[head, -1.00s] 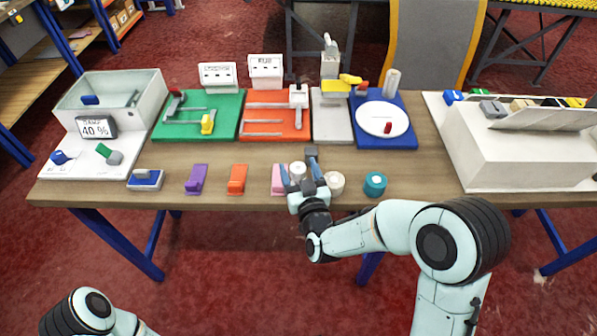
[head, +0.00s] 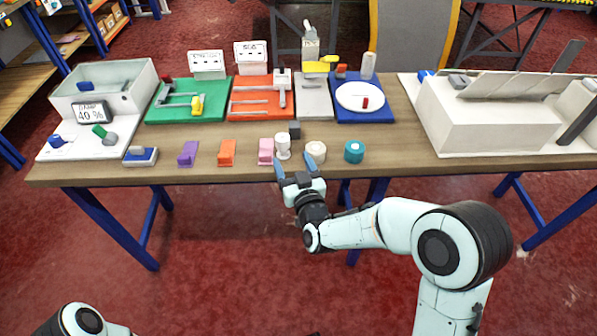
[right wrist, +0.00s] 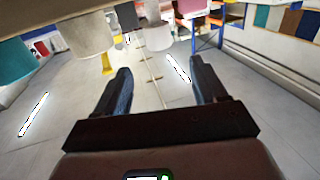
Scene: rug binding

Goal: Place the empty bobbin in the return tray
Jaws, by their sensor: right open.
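A white bobbin-like spool (head: 283,148) stands upright near the table's front edge, beside a pink block; I take it for the empty bobbin. A cream spool (head: 315,152) and a teal spool (head: 354,152) are to its right. My right gripper (head: 295,166) is open and empty at the front edge, its fingers just in front of the white and cream spools. In the right wrist view, nothing lies between the fingers (right wrist: 160,90). A pale open tray (head: 147,83) is at the table's left; no label marks it as the return tray. My left gripper is out of view.
Pink (head: 266,150), orange (head: 227,152) and purple (head: 188,153) blocks line the front edge. Green (head: 160,115), orange-red and blue (head: 375,112) boards stand behind. A large white box (head: 485,120) fills the right end. The table between teal spool and box is clear.

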